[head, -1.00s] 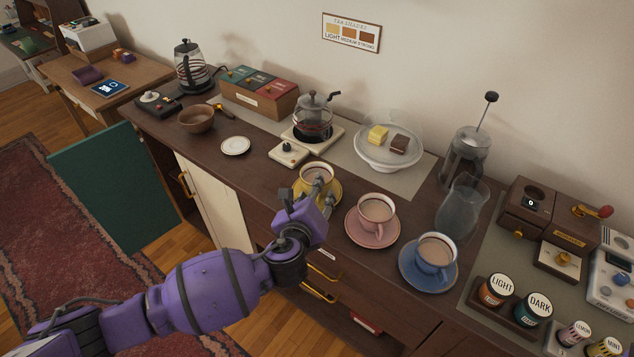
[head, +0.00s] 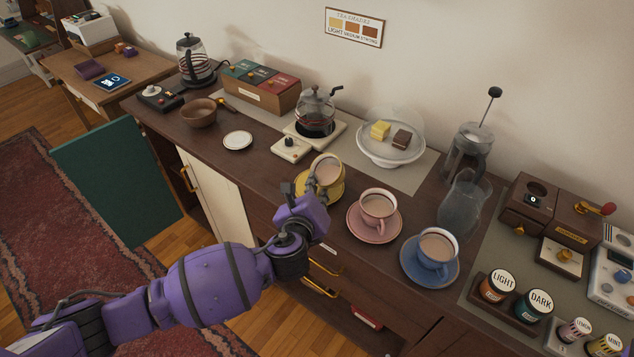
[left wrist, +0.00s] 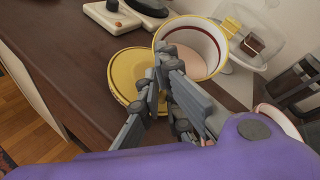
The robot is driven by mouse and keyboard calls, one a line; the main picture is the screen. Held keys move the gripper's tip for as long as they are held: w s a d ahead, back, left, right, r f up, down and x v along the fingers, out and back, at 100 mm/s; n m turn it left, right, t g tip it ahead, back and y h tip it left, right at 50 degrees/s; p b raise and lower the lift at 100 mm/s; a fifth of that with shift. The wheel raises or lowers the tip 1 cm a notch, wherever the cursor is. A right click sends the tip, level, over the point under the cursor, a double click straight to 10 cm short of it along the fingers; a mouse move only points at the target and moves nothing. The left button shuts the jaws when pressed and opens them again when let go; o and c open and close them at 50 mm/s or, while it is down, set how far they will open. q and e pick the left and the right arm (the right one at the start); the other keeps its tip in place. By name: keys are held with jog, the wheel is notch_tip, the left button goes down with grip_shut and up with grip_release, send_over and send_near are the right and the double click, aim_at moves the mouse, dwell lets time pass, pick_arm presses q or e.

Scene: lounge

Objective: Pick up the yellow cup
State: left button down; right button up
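The yellow cup (head: 325,168), filled with a pale brown drink, is held above its yellow saucer (head: 340,190). In the left wrist view the cup (left wrist: 193,48) is apart from the saucer (left wrist: 122,72), whose bare centre shows. My left gripper (head: 313,190) is at the cup's near side; its grey fingers (left wrist: 165,68) are closed against it. The fingers hide the handle, so I cannot tell exactly which part they hold. The cup looks roughly upright. My right gripper is not in view.
A pink cup (head: 377,204) and a blue cup (head: 437,250) stand on saucers to the right. A glass kettle (head: 316,112) on a burner and a domed cake stand (head: 390,150) are behind. A small white plate (head: 237,140) lies left, with bare counter around it.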

pick_arm(q)
jog(key=shift+r, duration=0.2)
jog(key=shift+r, duration=1.55)
jog(key=s+a+r+p, duration=0.1)
jog(key=s+a+r, duration=0.1)
jog(key=s+r, duration=0.2)
jog(key=s+a+r, duration=0.3)
jog(key=s+r, duration=0.2)
jog(key=s, duration=0.3)
jog(key=shift+s+a+r+p, duration=0.25)
jog(key=shift+s+p, duration=0.1)
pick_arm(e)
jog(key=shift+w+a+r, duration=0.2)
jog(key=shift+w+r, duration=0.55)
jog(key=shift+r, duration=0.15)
